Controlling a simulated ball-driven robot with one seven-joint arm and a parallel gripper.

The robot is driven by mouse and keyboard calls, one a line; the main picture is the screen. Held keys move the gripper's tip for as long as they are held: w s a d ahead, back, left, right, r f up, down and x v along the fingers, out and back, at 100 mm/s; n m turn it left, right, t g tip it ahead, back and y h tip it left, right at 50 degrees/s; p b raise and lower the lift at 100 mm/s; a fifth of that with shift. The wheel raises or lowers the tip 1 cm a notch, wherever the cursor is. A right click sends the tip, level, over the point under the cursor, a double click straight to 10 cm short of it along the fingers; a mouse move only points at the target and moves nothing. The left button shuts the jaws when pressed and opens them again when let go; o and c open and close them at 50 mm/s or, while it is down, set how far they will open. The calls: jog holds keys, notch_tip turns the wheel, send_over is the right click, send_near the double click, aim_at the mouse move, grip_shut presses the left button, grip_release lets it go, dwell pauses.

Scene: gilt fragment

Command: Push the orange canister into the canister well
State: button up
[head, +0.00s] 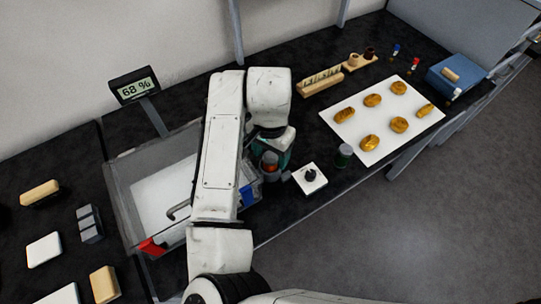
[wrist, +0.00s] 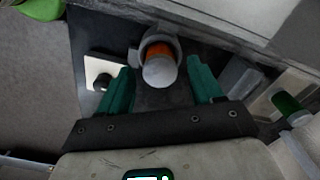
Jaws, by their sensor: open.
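The orange canister (wrist: 160,52), with a pale rounded end (wrist: 159,72) towards the camera, shows between my fingers in the wrist view. The grey ring of the canister well (wrist: 144,42) curves around its far part; how deep it sits cannot be told. My gripper (wrist: 159,67) is open, with one teal finger on each side of the canister and visible gaps. In the head view, a small orange part of the canister (head: 269,159) shows below my gripper (head: 272,150), just above the grey well (head: 271,175). My arm hides much of this area.
A clear-walled bin (head: 120,185) is left, partly behind my arm. A white board (head: 375,143) holds several golden pieces. The bench's front edge is close.

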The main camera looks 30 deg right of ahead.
aim_at(270, 157)
notch_tip(270, 157, up, 10)
jog(key=b, duration=0.1)
jog(key=shift+r, duration=0.1)
dwell(0.7)
